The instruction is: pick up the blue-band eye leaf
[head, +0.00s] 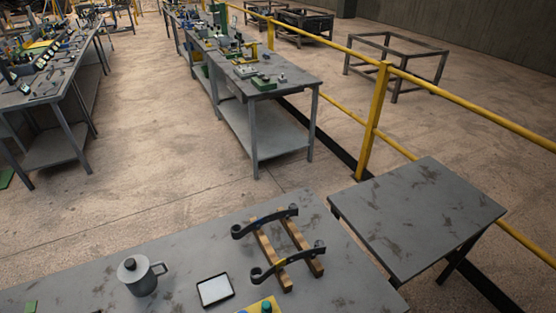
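Two dark curved leaves with rolled eyes at their ends lie across a pair of wooden bars on the near grey table. The far leaf (264,222) lies over the back ends of the bars. The near leaf (288,262) lies closer to me and shows a small yellow mark near its middle. I cannot make out a blue band on either leaf, so I cannot tell which is the blue-band one. Neither of my grippers is in view.
The wooden bars (270,251) rest on the near table (190,250). A grey mug-like can (142,281), a white-topped tray (214,290) and a yellow block with green and blue parts (262,307) stand nearby. An empty side table (420,215) stands right, beside a yellow railing (375,120).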

